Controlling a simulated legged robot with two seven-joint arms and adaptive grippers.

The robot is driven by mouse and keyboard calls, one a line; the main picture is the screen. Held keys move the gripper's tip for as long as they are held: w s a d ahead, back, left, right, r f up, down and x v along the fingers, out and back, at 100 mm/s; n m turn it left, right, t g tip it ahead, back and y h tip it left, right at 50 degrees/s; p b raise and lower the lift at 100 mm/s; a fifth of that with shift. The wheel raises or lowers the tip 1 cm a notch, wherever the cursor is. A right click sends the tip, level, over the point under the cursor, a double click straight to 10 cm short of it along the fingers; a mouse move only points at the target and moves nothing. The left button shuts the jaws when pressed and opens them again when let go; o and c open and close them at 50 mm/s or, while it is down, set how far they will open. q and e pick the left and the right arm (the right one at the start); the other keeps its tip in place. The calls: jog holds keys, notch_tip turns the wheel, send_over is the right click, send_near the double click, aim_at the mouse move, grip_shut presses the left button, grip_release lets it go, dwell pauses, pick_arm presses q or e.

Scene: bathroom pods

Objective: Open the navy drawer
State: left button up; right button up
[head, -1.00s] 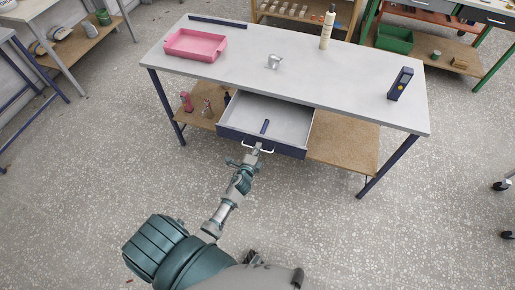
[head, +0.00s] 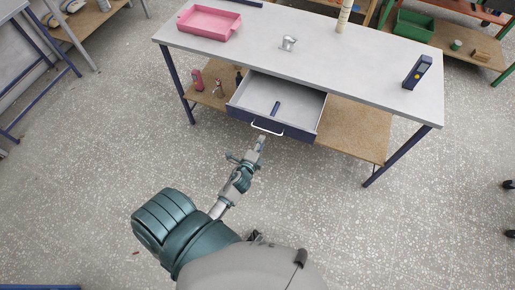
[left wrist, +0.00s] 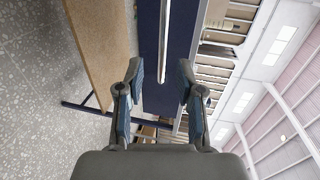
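The navy drawer (head: 295,132) stands pulled out from under the grey-topped table, with its pale inside showing. A small dark blue object (head: 276,108) lies in it. The drawer's white bar handle (head: 267,128) is on its front. My left gripper (head: 261,143) is just in front of and below the handle, apart from it. In the left wrist view the left gripper (left wrist: 160,75) is open and empty, with the navy front (left wrist: 178,40) and the pale handle bar (left wrist: 163,40) beyond its fingertips. My right gripper is not in view.
On the table (head: 345,75) are a pink tray (head: 209,27), a small metal piece (head: 289,43), a cream bottle (head: 344,15) and a dark blue device (head: 417,72). A wooden shelf (head: 355,135) is below. The speckled floor in front is clear.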

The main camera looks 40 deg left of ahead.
pick_arm(q)
jog(key=v, duration=0.4)
dwell(0.4)
jog(key=s+d+f+n+g+h, duration=0.15)
jog(key=s+f, duration=0.25)
jog(key=f, duration=0.4)
jog(key=s+d+f+n+g, duration=0.2)
jog(key=s+f+n+g, duration=0.1)
jog(key=f, duration=0.5)
jog(key=s+d+f+n+g+h, duration=0.1)
jog(key=s+d+f+n+g, duration=0.2)
jog(key=f, duration=0.5)
jog(key=s+d+f+n+g, duration=0.1)
jog(key=s+f+n+g, duration=0.1)
jog(key=s+f, duration=0.5)
jog(key=s+d+f+n+g+h, duration=0.1)
jog(key=s+f+n+g, duration=0.2)
jog(key=s+f, duration=0.4)
jog(key=s+g, duration=0.1)
jog(key=s, duration=0.6)
jog(key=shift+d+f, duration=0.2)
jog(key=shift+d, duration=0.15)
jog(key=shift+w+n, duration=0.15)
jog(key=shift+n, duration=0.1)
